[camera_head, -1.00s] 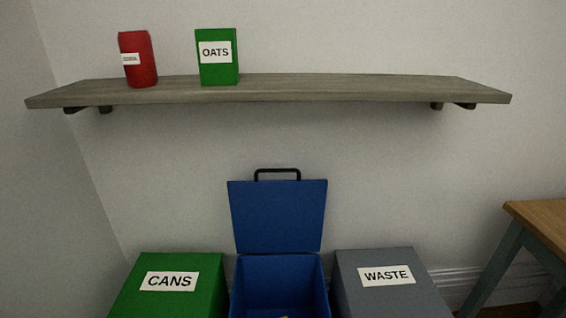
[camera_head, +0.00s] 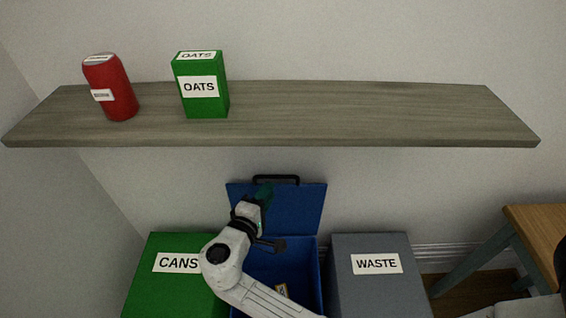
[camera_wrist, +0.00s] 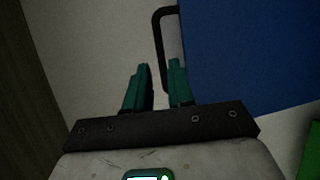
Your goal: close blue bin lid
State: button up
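The blue bin (camera_head: 297,272) stands between two other bins. Its lid (camera_head: 300,207) is raised upright against the wall, with a black handle (camera_head: 290,178) along its top edge. Some small yellowish item (camera_head: 282,290) lies inside the bin. My gripper (camera_head: 265,188) is in front of the lid's upper part, just below the handle. In the wrist view my gripper (camera_wrist: 158,66) has its two teal fingers apart. The handle (camera_wrist: 160,40) appears beyond and between the fingertips, overlapping the right finger; contact cannot be told. The blue lid (camera_wrist: 250,50) fills the right.
A green CANS bin (camera_head: 155,290) stands left and a grey WASTE bin (camera_head: 375,295) right. Above, a wooden shelf (camera_head: 340,110) carries a red can (camera_head: 115,85) and a green OATS box (camera_head: 203,103). A wooden table (camera_head: 540,225) is at the right.

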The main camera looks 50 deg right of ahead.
jog(key=p+x, duration=0.1)
jog(key=x, duration=0.9)
jog(key=shift+f, duration=0.1)
grip_shut()
